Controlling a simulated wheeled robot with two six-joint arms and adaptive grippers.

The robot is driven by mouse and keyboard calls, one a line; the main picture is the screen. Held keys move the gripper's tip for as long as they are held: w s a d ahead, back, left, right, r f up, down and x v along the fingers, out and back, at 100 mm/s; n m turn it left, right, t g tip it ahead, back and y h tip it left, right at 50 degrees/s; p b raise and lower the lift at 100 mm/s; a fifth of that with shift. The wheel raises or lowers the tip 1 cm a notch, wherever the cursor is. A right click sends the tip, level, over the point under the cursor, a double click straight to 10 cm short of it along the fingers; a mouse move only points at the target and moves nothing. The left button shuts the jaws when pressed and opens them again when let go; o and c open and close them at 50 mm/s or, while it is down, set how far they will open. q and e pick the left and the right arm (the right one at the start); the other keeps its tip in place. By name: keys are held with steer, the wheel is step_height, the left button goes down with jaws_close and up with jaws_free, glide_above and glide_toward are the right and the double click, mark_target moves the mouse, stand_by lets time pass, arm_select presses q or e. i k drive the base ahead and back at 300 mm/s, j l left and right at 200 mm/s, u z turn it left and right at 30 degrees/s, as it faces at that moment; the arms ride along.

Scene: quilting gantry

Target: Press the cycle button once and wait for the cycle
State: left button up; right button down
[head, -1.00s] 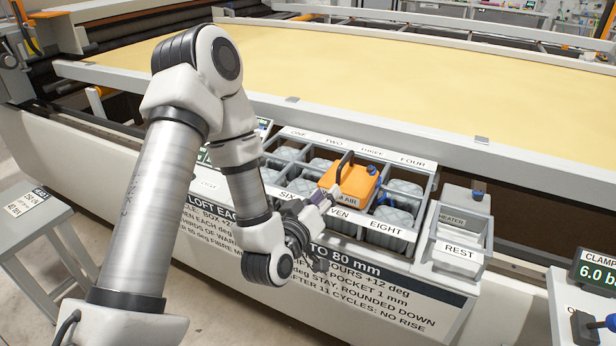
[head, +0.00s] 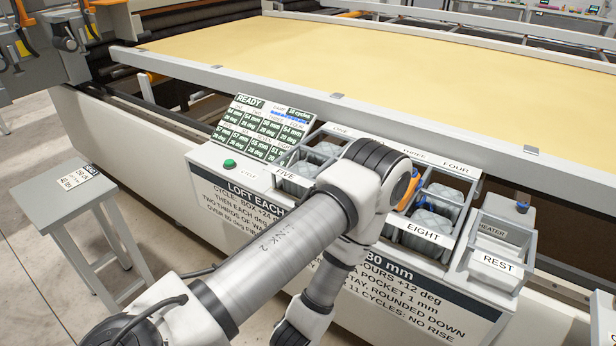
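The green cycle button (head: 229,163) sits on the light panel at the left end of the pocket box, with the word CYCLE beside it. It is uncovered, and nothing touches it. The display (head: 265,130) behind it reads READY above rows of mm and deg values. My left arm comes in from the lower left, bends over the pockets and runs down to the bottom edge. Its gripper is not visible. My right gripper is not in view.
Grey pockets (head: 425,237) hold padded blocks; my arm hides the middle ones. Part of an orange box (head: 408,188) shows behind my arm. The REST bin (head: 495,262) stands right. A grey stool (head: 75,200) stands left. A rail (head: 330,103) runs behind the display.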

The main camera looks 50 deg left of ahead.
mark_target(228, 163)
steer(key=u, duration=1.2)
